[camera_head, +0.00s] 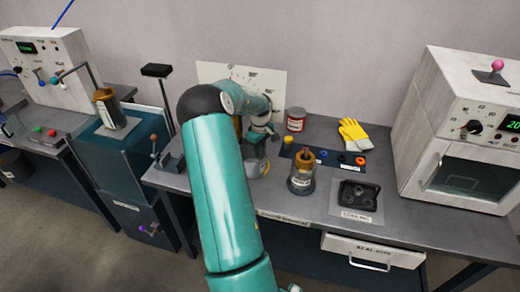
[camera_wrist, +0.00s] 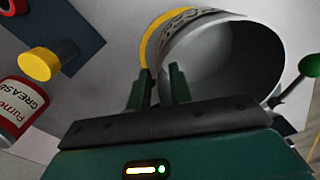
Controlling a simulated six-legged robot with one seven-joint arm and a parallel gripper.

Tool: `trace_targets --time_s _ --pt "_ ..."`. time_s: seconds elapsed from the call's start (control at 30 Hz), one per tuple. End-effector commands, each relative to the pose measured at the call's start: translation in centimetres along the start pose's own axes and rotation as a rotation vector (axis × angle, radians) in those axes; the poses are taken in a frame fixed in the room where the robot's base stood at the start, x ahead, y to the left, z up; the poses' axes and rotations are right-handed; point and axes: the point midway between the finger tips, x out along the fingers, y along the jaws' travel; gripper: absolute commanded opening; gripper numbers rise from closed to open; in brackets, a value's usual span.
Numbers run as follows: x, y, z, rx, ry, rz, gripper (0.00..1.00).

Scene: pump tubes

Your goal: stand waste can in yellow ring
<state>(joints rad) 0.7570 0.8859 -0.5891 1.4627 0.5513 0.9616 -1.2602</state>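The waste can (camera_head: 264,168) is a pale grey, open-topped vessel below the end of my arm on the bench side in the head view. In the wrist view the can (camera_wrist: 225,60) shows its wide mouth and dark inside, with printed lettering on its outside. A yellow curved band (camera_wrist: 152,45) runs along its left outer side; I cannot tell whether it is the ring or part of the can. My gripper (camera_wrist: 160,80) has one finger outside and one inside the can's near wall. A narrow gap shows between the fingers; firm contact is unclear. My arm hides much in the head view.
A red-and-white grease tin (camera_head: 295,119), yellow gloves (camera_head: 353,135) and a dark strip with coloured caps (camera_head: 330,156) stand nearby. An amber-topped vessel (camera_head: 302,175) and the cooling plate (camera_head: 357,198) are to the right. A white oven (camera_head: 465,125) bounds the right side.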

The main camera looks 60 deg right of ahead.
Motion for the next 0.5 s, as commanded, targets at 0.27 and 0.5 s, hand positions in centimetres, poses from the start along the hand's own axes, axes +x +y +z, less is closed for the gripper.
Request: trace_targets --time_s 0.27,0.5 --pt "0.0 0.0 0.0 -0.001 0.0 0.0 0.25" --pt "-2.1 0.0 -0.1 -0.001 0.003 0.001 0.25"
